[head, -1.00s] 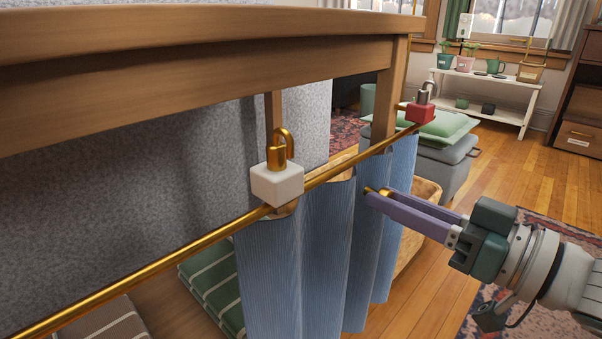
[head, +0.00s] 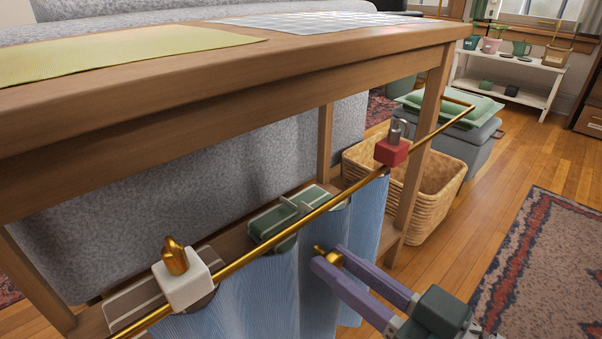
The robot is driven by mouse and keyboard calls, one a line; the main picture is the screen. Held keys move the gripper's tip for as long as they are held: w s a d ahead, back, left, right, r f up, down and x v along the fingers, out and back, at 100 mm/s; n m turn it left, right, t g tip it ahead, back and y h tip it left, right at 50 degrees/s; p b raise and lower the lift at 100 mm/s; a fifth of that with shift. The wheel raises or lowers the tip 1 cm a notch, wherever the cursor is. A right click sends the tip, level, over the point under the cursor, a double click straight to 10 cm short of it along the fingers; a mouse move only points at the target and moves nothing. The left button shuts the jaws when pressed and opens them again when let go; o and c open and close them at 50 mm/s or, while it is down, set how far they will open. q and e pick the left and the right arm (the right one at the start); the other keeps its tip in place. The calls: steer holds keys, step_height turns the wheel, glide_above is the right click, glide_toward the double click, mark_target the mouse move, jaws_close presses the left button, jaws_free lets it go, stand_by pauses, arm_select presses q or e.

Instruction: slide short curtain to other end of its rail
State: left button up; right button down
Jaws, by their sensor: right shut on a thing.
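The short blue curtain (head: 285,285) hangs in folds from a thin brass rail (head: 300,223) along the front of a wooden table. A white block with a gold shackle (head: 183,283) sits on the rail at the curtain's left end. A red block with a grey shackle (head: 392,151) sits at its right end, and bare rail runs on beyond it. My right gripper (head: 327,257), with purple fingers, is shut on a small brass pull (head: 331,256) in front of the curtain. The curtain's lower edge is partly out of frame. My left gripper is not in view.
The wooden table (head: 290,75) stands close behind the rail, with a leg (head: 422,150) near its right end. Green striped folded cloth (head: 275,222) lies on its lower shelf. A wicker basket (head: 440,195) and a grey pouf (head: 465,145) stand at right. Floor at right is open.

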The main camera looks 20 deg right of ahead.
steer(key=s+a, duration=0.1)
steer(key=a, duration=0.3)
steer(key=s+a, duration=0.2)
steer(key=a, duration=0.1)
steer(key=s+a+p, duration=0.1)
steer(key=a, duration=0.3)
steer(key=shift+s+a, duration=0.35)
steer(key=shift+s, duration=0.05)
steer(key=c, duration=1)
jaws_free()
steer(key=shift+o, duration=1.3)
steer(key=shift+s+a, duration=0.1)
steer(key=shift+a, duration=0.1)
steer(key=shift+o, duration=0.3)
steer(key=shift+d, duration=0.1)
steer(key=shift+s+d, duration=0.1)
steer(key=shift+s, duration=0.05)
steer(key=p, duration=0.2)
glide_toward(217, 321)
steer(key=v, duration=0.4)
